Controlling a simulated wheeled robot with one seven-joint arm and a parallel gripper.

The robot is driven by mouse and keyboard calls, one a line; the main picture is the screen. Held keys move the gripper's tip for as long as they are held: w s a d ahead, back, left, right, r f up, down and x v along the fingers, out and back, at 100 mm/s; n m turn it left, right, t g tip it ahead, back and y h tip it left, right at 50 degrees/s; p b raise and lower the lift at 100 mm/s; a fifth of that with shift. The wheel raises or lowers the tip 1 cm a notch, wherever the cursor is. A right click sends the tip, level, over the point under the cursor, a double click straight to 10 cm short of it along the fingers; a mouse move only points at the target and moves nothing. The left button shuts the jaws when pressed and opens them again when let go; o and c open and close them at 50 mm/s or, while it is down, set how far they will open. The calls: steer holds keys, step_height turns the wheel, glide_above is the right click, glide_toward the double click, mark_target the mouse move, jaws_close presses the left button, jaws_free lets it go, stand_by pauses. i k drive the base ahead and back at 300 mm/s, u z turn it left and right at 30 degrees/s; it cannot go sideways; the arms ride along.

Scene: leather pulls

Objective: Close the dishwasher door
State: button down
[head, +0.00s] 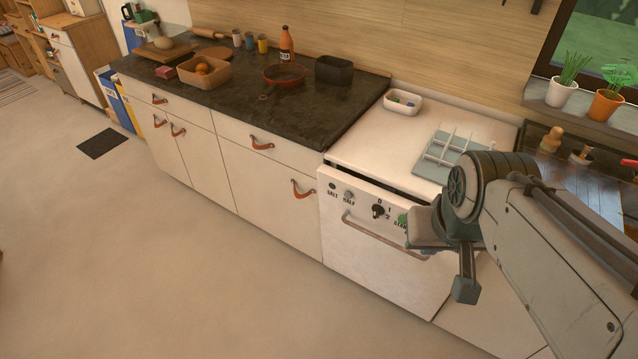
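The white dishwasher door (365,262) stands a little ajar. A dark gap shows between its top edge and the pale worktop above it. The door carries black dials, printed labels and a long bar handle (375,236) of brownish metal. My gripper (446,262) is in front of the right part of the door, near the handle's right end. Its fingers are apart with nothing visible between them. I cannot tell whether it touches the door. My arm hides the door's upper right corner.
White cabinets with leather pulls (262,143) stand left of the dishwasher under a dark counter (225,100). A dish rack (452,153) and a small white tray (403,101) sit on the worktop above. The floor (200,280) in front is clear.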

mark_target(372, 253)
steer(key=u, duration=0.6)
steer(key=i, duration=0.9)
steer(key=u, duration=0.1)
